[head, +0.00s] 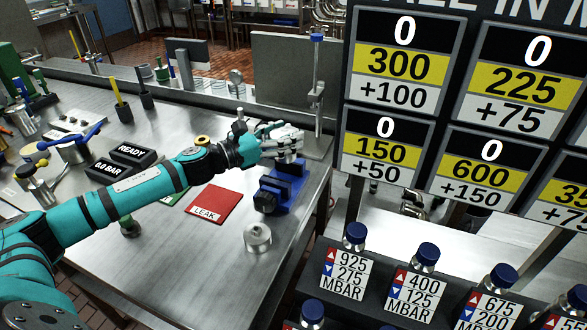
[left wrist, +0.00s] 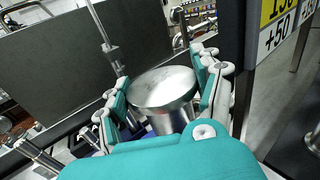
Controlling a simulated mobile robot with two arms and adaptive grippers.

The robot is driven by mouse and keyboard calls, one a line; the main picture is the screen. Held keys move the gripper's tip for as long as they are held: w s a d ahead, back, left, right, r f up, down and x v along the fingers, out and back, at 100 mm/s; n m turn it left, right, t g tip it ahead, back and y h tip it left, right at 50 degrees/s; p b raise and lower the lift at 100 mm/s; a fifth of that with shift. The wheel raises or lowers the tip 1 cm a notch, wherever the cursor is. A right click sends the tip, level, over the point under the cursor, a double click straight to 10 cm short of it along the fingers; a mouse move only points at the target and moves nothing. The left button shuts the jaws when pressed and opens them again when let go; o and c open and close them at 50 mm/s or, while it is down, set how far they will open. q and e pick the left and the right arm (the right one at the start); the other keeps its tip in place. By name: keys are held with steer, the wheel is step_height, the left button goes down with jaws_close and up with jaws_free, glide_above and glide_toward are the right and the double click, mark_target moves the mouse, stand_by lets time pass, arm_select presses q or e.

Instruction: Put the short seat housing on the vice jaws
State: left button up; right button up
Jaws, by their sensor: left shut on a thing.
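My left gripper (head: 284,141) is shut on a silvery metal housing, most likely the short seat housing. In the left wrist view the short seat housing (left wrist: 165,88) shows as a wide round flange above a narrower body, between the teal and white fingers of my left gripper (left wrist: 163,92). In the head view the fingers mostly hide it. The blue vice (head: 287,187) stands on the bench just below my left gripper. The gripper hides part of the jaws, so I cannot tell whether the housing touches them. My right gripper is not in view.
A round metal part (head: 258,238) stands on the bench in front of the vice. A red LEAK plate (head: 214,203) lies left of it. A stand with a tall post (head: 317,100) is behind the vice. Number boards (head: 395,65) and labelled bottles (head: 425,257) fill the right side.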

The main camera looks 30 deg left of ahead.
mark_target(282, 161)
arm_select(q)
steer(key=f, duration=0.2)
steer(key=s+f, duration=0.1)
steer(key=shift+a+f, duration=0.35)
steer(key=shift+a, duration=0.05)
steer(key=f, duration=0.3)
steer(key=shift+w+d+f, duration=0.15)
steer(key=shift+w, duration=0.05)
steer(key=shift+f, duration=0.45)
steer(key=o, duration=1.4)
steer(key=shift+c, duration=0.2)
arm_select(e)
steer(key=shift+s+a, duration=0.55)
arm_select(q)
steer(key=shift+r, duration=0.1)
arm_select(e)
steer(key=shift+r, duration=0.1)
